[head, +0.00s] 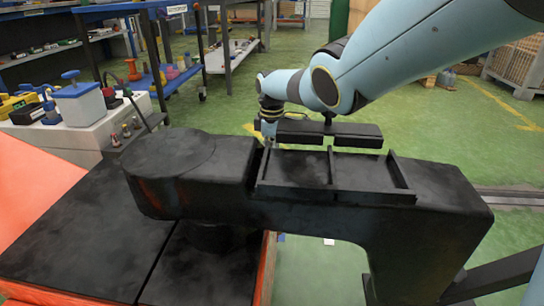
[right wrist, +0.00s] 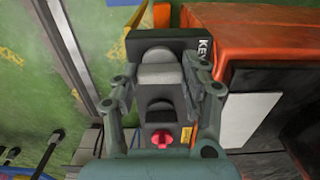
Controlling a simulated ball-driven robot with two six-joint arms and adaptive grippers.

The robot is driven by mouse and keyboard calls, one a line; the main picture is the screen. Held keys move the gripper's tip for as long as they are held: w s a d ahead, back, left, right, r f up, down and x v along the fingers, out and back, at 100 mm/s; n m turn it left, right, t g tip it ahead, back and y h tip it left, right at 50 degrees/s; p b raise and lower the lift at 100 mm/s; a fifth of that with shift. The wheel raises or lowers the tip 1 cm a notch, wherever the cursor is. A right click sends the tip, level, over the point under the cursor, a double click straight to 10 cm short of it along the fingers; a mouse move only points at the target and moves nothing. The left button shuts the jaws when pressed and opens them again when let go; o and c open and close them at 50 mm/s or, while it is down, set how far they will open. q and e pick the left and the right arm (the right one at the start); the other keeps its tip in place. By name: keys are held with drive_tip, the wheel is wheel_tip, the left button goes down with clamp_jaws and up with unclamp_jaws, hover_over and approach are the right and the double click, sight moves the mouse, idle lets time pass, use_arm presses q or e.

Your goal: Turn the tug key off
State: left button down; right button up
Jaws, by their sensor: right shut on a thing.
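The tug's key panel (right wrist: 150,47) is a dark plate marked KEY in the right wrist view. A grey rounded piece that looks like the key (right wrist: 158,73) stands out from it. My right gripper (right wrist: 160,78) has one finger on each side of this piece and is shut on it. Whether the key is turned on or off cannot be told. In the head view the right arm comes in from the upper right, and its gripper (head: 268,136) is partly hidden behind a black structure. My left gripper is not in view.
A red knob (right wrist: 160,138) sits close below the key in the right wrist view. The tug's orange body (right wrist: 265,22) is beside it.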

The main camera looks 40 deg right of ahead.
idle(0.3)
drive_tip(key=o, duration=1.1)
drive_tip(key=shift+o, duration=0.3)
wheel_tip(320, 180, up, 12)
